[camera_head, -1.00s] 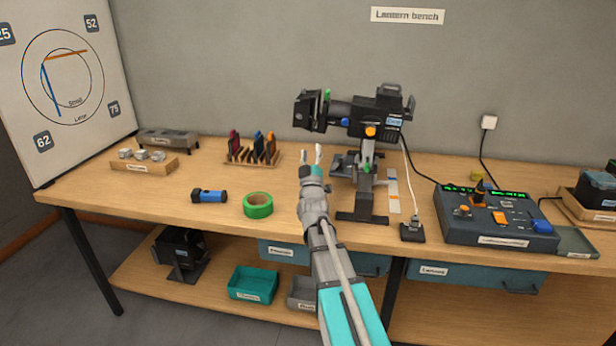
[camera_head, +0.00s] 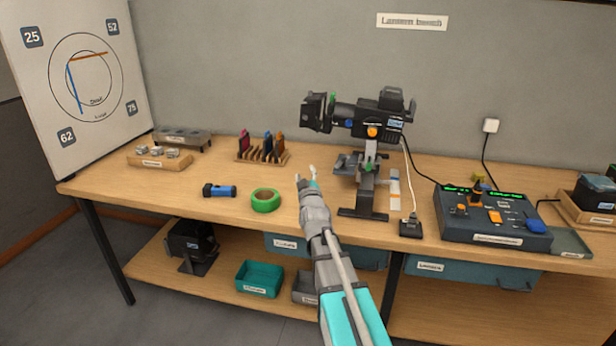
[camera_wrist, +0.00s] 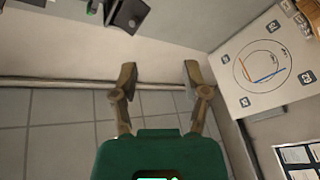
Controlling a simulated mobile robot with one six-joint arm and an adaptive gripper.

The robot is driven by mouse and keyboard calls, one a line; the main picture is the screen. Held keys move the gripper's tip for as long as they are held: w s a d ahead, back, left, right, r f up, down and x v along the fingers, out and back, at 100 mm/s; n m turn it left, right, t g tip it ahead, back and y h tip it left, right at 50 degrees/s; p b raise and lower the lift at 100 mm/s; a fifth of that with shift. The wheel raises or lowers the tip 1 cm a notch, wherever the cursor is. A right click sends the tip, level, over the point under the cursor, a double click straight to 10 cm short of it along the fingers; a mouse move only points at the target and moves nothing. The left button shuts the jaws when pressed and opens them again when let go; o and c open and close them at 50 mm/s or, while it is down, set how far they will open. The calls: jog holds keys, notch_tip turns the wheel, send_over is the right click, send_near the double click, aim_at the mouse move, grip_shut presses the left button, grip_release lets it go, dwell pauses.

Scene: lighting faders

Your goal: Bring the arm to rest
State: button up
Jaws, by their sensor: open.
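My gripper (camera_head: 307,178) is open and empty. In the head view it is held up in front of the bench (camera_head: 315,226), left of the black lantern (camera_head: 366,120) on its stand and right of the green tape roll (camera_head: 266,200). In the wrist view the two fingers of my gripper (camera_wrist: 158,75) are spread apart with nothing between them. Behind them are grey floor tiles and a pale surface. The dial board (camera_wrist: 262,66) shows at the right of that view.
A blue torch (camera_head: 219,191), a rack of coloured pieces (camera_head: 262,152) and a small wooden block tray (camera_head: 160,160) stand on the left. The fader console (camera_head: 490,215) is on the right. The shelf below holds a teal bin (camera_head: 259,278).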

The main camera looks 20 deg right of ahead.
dwell(0.6)
jog(key=s+a+f+m+g+y+p, duration=0.1)
jog(key=s+a+f+g+y+p, duration=0.35)
jog(key=s+a+f+g, duration=0.55)
jog(key=s+a+f+m+g+p, duration=0.1)
jog(key=s+a+g+p, duration=0.1)
jog(key=s+g, duration=0.3)
jog(key=s+a+f+m+g+p, duration=0.2)
jog(key=s+g, duration=0.2)
jog(key=s, duration=0.9)
jog(key=shift+s+a+f+g, duration=0.25)
jog(key=shift+s+g, duration=0.05)
jog(key=shift+g, duration=0.1)
jog(key=shift+d, duration=0.1)
